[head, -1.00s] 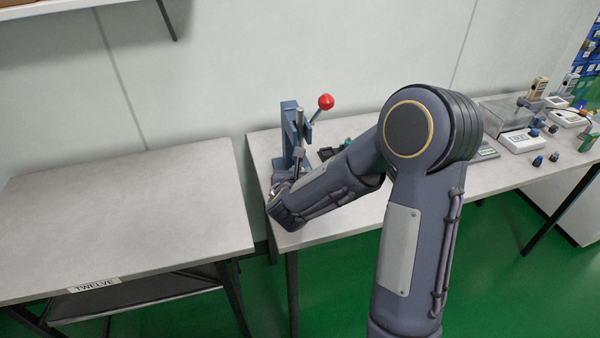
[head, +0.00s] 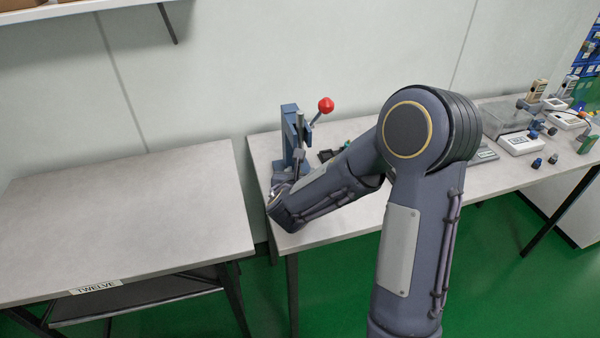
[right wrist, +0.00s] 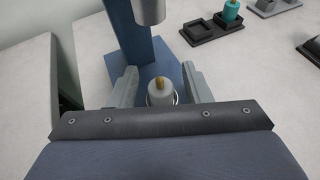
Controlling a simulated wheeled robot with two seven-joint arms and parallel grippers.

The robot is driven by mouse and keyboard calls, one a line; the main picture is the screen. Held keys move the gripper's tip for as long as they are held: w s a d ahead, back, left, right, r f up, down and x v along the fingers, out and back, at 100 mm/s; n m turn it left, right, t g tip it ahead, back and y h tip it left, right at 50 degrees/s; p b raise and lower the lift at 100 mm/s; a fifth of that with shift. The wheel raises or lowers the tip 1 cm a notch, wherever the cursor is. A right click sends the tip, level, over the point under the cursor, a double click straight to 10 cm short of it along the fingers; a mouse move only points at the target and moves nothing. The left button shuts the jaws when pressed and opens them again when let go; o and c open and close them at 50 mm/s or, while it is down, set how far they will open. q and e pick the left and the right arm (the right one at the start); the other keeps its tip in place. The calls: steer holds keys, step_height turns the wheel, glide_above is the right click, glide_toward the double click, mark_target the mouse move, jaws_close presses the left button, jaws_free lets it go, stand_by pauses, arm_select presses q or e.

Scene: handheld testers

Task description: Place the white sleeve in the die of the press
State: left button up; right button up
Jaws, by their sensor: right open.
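The blue press (head: 290,135) with a red-knobbed lever stands at the left end of the right-hand table. In the right wrist view, the white sleeve (right wrist: 158,98) stands upright on the blue press base (right wrist: 172,72), with a brass-coloured piece (right wrist: 160,82) at its top. A metal ring, seemingly the die (right wrist: 177,98), shows around its lower part; how deep it sits is hidden. The ram (right wrist: 149,10) is above and behind it. My right gripper (right wrist: 160,84) is open, one finger on each side of the sleeve with gaps. My left gripper is out of view.
A dark tray (right wrist: 215,32) with a teal-topped piece (right wrist: 230,10) lies right of the press. Several testers and small parts, such as a white meter (head: 521,143), occupy the table's right. The left table (head: 120,225), labelled TWELVE, is bare, with a gap between the tables.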

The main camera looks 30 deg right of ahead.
steer(key=v, duration=1)
steer(key=shift+s+a+r, duration=0.2)
steer(key=shift+a+r, duration=0.05)
steer(key=shift+r, duration=0.05)
steer(key=s+d+m+g, duration=0.1)
steer(key=s+d+m, duration=0.1)
steer(key=s+m, duration=0.1)
steer(key=s+d+m+g, duration=0.1)
steer(key=s+m+g, duration=0.1)
steer(key=s, duration=0.1)
steer(key=s+d+m+g, duration=0.2)
steer(key=s+m, duration=0.1)
steer(key=shift+d+f+m+h, duration=0.3)
steer(key=s+f+m+g+y, duration=0.2)
steer(key=s+m+g+y, duration=0.15)
steer(key=s+m, duration=0.55)
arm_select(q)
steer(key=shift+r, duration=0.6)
arm_select(e)
steer(key=s+a+r+m+t+y, duration=0.1)
steer(key=a+r+m+y, duration=0.1)
steer(key=a+m+y, duration=0.2)
steer(key=s+a+r+m+t+y, duration=0.2)
steer(key=a+m+y, duration=0.3)
steer(key=a+m, duration=0.2)
steer(key=shift+m, duration=1)
